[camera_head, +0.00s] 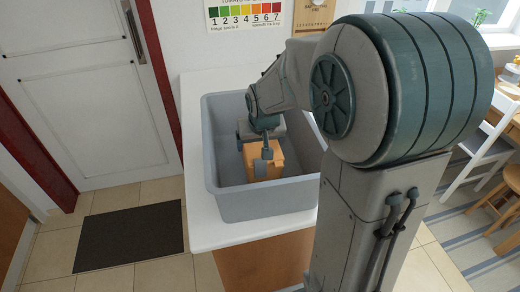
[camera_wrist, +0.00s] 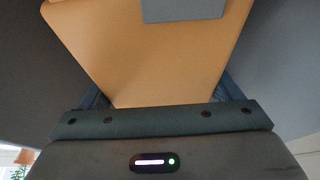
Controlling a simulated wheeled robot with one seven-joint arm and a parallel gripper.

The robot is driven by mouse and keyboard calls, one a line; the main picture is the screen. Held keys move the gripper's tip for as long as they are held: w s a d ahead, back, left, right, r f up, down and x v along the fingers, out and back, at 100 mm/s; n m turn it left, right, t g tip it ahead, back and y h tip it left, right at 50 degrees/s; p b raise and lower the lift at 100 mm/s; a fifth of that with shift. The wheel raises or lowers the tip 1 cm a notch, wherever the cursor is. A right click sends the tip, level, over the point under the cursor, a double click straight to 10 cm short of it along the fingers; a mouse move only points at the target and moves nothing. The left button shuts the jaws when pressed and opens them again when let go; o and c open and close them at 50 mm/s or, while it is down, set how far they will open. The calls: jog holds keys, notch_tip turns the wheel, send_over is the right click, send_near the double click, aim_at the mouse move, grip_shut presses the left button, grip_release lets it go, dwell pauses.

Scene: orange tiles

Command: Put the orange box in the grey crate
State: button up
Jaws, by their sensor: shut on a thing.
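The orange box (camera_head: 276,161) is inside the grey crate (camera_head: 268,204), within its walls. My gripper (camera_head: 266,158) reaches down into the crate and is shut on the box. In the wrist view the orange box (camera_wrist: 150,50) fills the upper middle, right in front of the gripper's base, with a grey finger pad across its top edge. The box's underside is hidden, so I cannot tell whether it touches the crate floor.
The crate stands on a white counter (camera_head: 206,232) against a wall. A white door (camera_head: 75,90) is at the left, with a dark mat (camera_head: 130,243) on the tiled floor. A white chair (camera_head: 478,158) and wooden stools (camera_head: 497,205) are at the right.

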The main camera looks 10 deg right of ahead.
jog(key=shift+f, duration=1.3)
jog(key=shift+f, duration=0.1)
jog(key=shift+f, duration=0.15)
jog(key=o, duration=0.9)
jog(key=shift+o, duration=0.2)
jog(key=shift+s+r, duration=0.15)
jog(key=shift+r, duration=0.6)
jog(key=v, duration=1.1)
